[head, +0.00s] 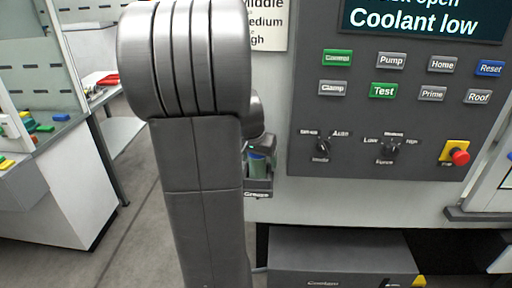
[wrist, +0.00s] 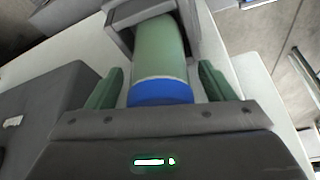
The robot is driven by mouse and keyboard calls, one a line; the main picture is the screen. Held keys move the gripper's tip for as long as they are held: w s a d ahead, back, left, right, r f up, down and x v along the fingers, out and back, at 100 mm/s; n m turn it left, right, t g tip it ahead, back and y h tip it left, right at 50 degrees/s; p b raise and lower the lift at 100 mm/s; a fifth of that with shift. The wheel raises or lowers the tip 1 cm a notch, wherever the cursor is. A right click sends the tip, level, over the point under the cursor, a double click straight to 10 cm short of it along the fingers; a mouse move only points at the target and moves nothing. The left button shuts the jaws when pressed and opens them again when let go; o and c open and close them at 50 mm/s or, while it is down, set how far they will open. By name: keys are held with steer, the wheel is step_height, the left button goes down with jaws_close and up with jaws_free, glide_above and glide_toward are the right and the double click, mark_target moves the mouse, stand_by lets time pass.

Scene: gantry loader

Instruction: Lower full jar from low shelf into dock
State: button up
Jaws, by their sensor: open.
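A green jar (wrist: 158,50) with a blue end shows in the wrist view, standing in a grey holder (wrist: 120,35). My gripper (wrist: 161,68) is open, with one green finger on each side of the jar and a visible gap on both sides. The blue end lies nearest the gripper's palm. In the head view a small greenish-blue jar (head: 257,162) sits in a grey dock (head: 258,188) labelled Grease on the machine's front. My arm hides part of this spot, and the gripper's fingers cannot be made out there. No low shelf can be made out.
A control panel (head: 400,130) with buttons, knobs and a red stop button (head: 459,157) is right of my arm. Its screen (head: 425,18) reads Coolant low. A grey Coolant box (head: 340,258) sits below. A white bench (head: 60,190) stands at left, with open floor before it.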

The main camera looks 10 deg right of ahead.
steer(key=v, duration=1.3)
steer(key=shift+s, duration=0.15)
steer(key=shift+r, duration=0.15)
step_height(320, 180, up, 7)
steer(key=p, duration=0.5)
steer(key=shift+p, duration=0.35)
steer(key=b+x, duration=0.2)
steer(key=x, duration=0.1)
steer(key=s+a+b+x, duration=0.1)
steer(key=b+x, duration=0.1)
steer(key=x, duration=0.2)
steer(key=s+f+b+x, duration=0.1)
steer(key=b+x, duration=0.1)
steer(key=x, duration=0.2)
steer(key=shift+a, duration=0.2)
steer(key=shift+w+d+f, duration=0.1)
steer(key=shift+w+f, duration=0.1)
steer(key=shift+f, duration=0.25)
steer(key=shift+r, duration=0.1)
